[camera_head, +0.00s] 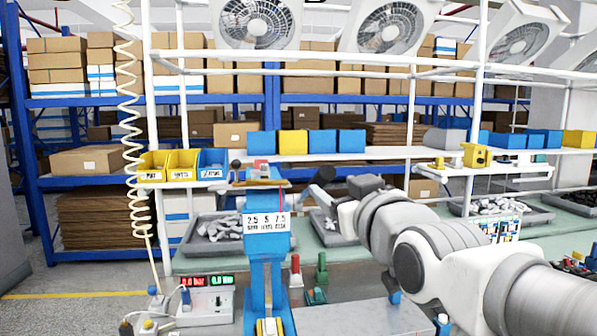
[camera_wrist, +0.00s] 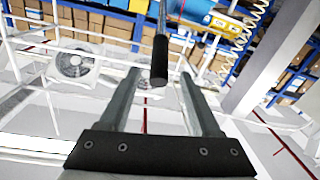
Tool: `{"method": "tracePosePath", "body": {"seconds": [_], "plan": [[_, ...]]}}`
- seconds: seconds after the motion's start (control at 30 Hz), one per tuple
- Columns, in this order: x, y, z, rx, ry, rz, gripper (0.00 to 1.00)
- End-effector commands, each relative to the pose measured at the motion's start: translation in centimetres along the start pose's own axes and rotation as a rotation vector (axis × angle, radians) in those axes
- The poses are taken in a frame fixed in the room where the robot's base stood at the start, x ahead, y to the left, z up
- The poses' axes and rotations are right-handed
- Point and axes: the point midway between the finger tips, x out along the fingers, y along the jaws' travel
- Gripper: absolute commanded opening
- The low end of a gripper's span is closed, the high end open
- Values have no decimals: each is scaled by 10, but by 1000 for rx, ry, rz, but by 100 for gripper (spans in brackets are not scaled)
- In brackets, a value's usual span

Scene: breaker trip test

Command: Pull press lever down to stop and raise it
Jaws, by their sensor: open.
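The blue press (camera_head: 264,262) stands on the bench in the middle of the head view, with a numbered white label on its front. The press lever has a grey rod and a black grip (camera_wrist: 159,62), which lies between the two fingers of my gripper (camera_wrist: 159,76) in the wrist view. The fingers stand apart with a gap on each side of the grip. In the head view my gripper is small and dark, right of the press top, and its contact with the lever cannot be told.
A meter box (camera_head: 206,300) with red and green displays stands left of the press. Grey trays of parts (camera_head: 212,250) lie behind it. Yellow bins (camera_head: 183,165) hang at the left. Small red and green fixtures (camera_head: 316,296) stand right of the press, near a flat metal plate (camera_head: 362,318).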

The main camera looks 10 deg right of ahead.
Motion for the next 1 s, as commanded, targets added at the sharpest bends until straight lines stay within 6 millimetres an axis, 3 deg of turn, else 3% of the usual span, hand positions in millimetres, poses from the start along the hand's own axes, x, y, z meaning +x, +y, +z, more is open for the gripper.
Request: {"method": "tracePosePath", "body": {"seconds": [0.6, 1.0], "plan": [[88, 0, 0, 0, -2, -1, 64], [105, 0, 0, 1, 0, 1, 64]]}}
